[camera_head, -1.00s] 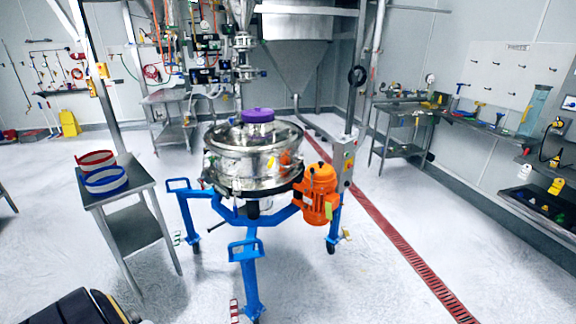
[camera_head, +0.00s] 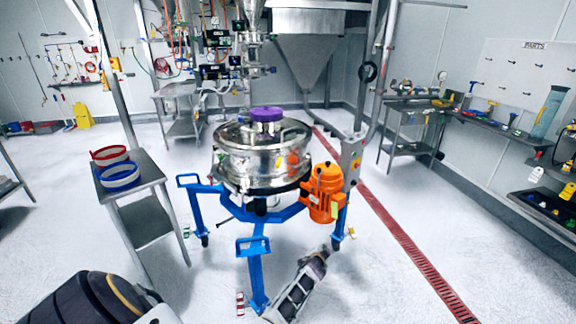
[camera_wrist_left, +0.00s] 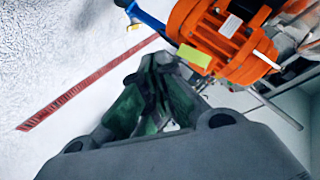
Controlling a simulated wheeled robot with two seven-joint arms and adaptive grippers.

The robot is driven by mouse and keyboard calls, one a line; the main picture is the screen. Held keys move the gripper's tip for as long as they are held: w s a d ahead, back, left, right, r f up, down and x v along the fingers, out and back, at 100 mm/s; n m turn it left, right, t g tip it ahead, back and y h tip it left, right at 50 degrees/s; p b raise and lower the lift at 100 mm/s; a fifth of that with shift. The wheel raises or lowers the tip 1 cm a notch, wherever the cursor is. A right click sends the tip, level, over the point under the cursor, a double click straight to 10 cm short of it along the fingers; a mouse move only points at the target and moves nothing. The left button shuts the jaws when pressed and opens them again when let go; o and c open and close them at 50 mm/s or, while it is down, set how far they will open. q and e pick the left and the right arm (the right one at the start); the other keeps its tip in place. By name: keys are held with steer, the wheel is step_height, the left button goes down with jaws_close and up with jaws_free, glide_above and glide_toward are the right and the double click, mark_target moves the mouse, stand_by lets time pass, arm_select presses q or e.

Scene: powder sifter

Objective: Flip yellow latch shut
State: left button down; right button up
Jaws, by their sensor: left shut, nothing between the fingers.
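The powder sifter (camera_head: 262,165) is a round steel drum with a purple cap on a blue legged frame. An orange motor (camera_head: 324,192) hangs on its right side and fills the upper right of the left wrist view (camera_wrist_left: 230,35). A small yellow piece (camera_head: 351,231) shows by the right leg's foot; I cannot tell whether it is the latch. A flat yellow-green plate (camera_wrist_left: 194,56) is on the motor. My left gripper (camera_head: 318,258) is low in front of the right leg, below the motor, shut and empty. My right gripper is not in view.
A steel table (camera_head: 160,168) with red-rimmed and blue-rimmed rings stands at the left. A red floor drain (camera_head: 400,242) runs diagonally on the right. Blue legs (camera_head: 257,270) stand close left of my gripper. The floor at right front is clear.

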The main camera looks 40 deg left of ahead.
arm_select(q)
steer(key=a+r+m+y, duration=0.1)
steer(key=a+r, duration=0.4)
steer(key=r, duration=0.5)
steer(key=w+a+r+m+t+y, duration=0.1)
steer(key=a+r+y, duration=0.3)
steer(key=r, duration=0.5)
steer(key=w+a+r+m+y+p, duration=0.1)
steer(key=a+r, duration=0.4)
steer(key=r, duration=0.5)
steer(key=shift+a+r+m+t+y, duration=0.35)
steer(key=shift+m+y, duration=0.45)
steer(key=shift+y, duration=0.3)
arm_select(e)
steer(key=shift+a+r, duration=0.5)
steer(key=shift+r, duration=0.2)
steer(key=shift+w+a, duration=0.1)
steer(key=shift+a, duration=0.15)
